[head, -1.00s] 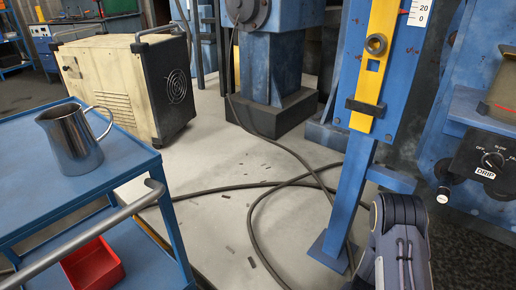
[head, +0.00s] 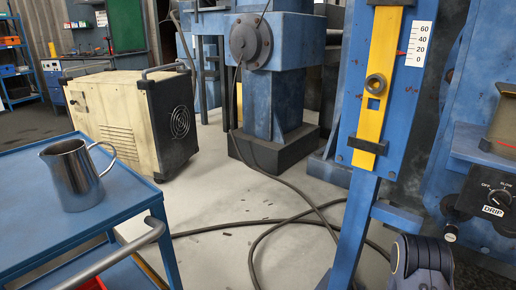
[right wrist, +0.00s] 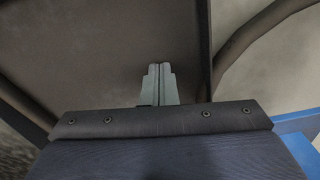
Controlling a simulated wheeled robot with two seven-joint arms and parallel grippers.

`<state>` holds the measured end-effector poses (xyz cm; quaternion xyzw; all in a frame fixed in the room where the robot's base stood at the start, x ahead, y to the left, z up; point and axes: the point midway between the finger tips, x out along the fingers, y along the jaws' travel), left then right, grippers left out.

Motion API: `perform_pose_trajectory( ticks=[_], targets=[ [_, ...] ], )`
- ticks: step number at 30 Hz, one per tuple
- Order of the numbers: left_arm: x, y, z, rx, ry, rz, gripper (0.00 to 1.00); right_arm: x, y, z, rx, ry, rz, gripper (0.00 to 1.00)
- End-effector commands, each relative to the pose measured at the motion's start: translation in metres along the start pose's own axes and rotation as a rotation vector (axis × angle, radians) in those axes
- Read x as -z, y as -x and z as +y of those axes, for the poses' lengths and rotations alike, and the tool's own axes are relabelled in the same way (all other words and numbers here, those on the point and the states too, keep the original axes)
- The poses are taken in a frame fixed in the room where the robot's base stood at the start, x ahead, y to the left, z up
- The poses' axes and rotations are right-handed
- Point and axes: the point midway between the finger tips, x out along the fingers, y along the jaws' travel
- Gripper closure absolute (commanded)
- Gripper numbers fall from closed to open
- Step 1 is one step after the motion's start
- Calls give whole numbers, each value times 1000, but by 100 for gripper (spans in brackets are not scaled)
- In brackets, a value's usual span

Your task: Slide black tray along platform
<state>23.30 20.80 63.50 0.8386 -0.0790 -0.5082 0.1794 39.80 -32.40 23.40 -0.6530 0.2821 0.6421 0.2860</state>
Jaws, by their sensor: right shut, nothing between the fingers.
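A small black ledge-like piece (head: 367,146) sits across the lower end of a yellow strip (head: 385,60) on a blue upright post (head: 362,200). It is the only black tray-like thing I can make out, and I cannot tell whether it is the tray. A round metal knob (head: 376,85) is on the strip above it. My right arm shows at the lower right of the head view, with its gripper out of that view. In the right wrist view my right gripper (right wrist: 158,72) is shut and empty, over the grey floor. My left gripper is not in view.
A blue cart (head: 120,205) with a metal jug (head: 74,175) stands at the left. A beige machine (head: 115,120) is behind it. Cables (head: 265,235) cross the floor. A DRIP dial box (head: 490,195) is at the right, beside the post.

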Motion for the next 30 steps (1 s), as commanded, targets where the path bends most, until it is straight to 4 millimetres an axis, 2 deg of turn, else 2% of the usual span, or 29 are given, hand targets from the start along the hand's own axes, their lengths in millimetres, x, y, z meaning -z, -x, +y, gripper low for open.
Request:
perform_pose_trajectory(
  ticks=[1,30],
  targets=[
    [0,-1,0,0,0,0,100,-6,-6,13,-24,-8,-16,100],
    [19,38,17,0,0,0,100,-2,56,5,-12,-4,-8,100]
  ],
)
